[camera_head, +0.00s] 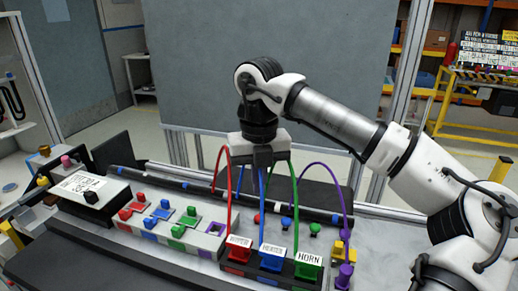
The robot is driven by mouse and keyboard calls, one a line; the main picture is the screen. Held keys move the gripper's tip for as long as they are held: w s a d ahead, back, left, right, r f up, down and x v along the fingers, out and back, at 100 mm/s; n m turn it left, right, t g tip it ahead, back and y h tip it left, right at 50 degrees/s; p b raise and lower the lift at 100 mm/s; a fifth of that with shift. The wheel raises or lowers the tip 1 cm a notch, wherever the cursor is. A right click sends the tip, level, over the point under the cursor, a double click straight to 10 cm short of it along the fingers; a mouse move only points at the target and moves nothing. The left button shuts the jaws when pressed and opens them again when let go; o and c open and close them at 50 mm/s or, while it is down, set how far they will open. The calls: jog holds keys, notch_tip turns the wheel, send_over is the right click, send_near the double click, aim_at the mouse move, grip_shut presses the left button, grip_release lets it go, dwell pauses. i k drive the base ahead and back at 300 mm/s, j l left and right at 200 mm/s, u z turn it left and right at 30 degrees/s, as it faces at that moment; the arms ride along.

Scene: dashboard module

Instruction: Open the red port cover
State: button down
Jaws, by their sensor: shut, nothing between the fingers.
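A grey module (150,232) on the table carries coloured covers in pairs. Two small red pieces, one nearer (125,213) and one farther (138,197), sit at its left end; I cannot tell which is the red port cover or whether it is shut. Blue pieces (152,221) and green pieces (177,231) follow to the right, then a purple square frame (215,228). My gripper (263,164) points down, shut and empty, to the right of the red pieces and apart from them. Its fingers show in front of the coloured cables.
Red, blue and green labelled connectors (271,258), one reading HORN, stand at the front right with arching cables (222,180). Purple and yellow plugs (345,272) stand right of them. A dark bar (200,189) runs behind the module. A box with a white label (80,184) is at the left.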

aim_at(140, 204)
jog(key=k+j, duration=0.25)
jog(key=k, duration=0.2)
jog(key=k+j, duration=0.2)
jog(key=k, duration=0.3)
